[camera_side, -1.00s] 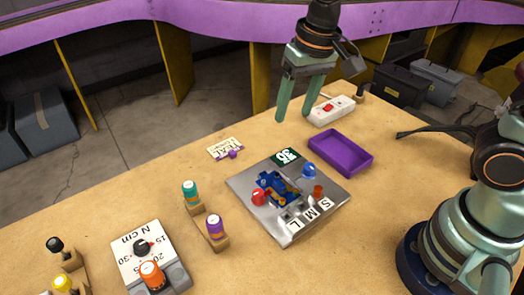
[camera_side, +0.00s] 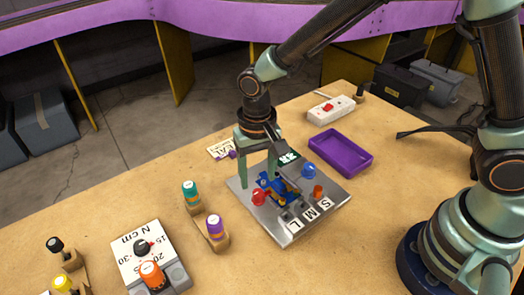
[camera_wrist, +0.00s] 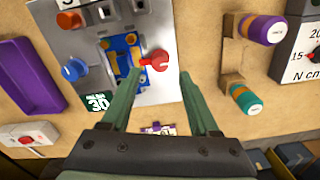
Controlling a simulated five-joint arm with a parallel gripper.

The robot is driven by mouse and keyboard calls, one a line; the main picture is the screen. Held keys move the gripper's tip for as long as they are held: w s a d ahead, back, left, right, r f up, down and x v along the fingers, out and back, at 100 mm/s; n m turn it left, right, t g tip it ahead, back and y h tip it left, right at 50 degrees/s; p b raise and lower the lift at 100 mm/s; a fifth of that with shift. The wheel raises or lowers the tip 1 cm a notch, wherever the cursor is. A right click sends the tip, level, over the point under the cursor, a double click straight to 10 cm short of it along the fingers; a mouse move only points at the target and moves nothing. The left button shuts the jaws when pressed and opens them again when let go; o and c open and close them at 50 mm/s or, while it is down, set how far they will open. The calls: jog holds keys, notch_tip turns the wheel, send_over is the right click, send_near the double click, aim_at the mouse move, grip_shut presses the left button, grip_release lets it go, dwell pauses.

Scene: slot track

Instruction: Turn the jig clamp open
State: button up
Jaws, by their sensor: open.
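The jig is a grey metal plate (camera_side: 291,229) with a blue fixture (camera_side: 279,190) in its middle. A red knob (camera_side: 258,197) stands beside the fixture and looks like the clamp's handle. In the wrist view the red knob (camera_wrist: 158,60) has a short arm pointing toward the blue fixture (camera_wrist: 125,55). My gripper (camera_side: 258,181) is above the plate's far left edge, pointing down. In the wrist view my gripper (camera_wrist: 160,80) has its two green fingers apart, with the red knob showing just beyond the gap. Nothing is between the fingers.
A blue knob (camera_side: 309,170) and an orange knob (camera_side: 318,191) stand on the plate. A purple tray (camera_side: 340,153) lies behind right. Teal (camera_side: 190,193) and purple (camera_side: 215,227) capped tools are at left. A torque box (camera_side: 150,255) stands at front left.

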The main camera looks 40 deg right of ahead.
aim_at(258, 192)
jog(key=shift+f, duration=2.2)
grip_shut()
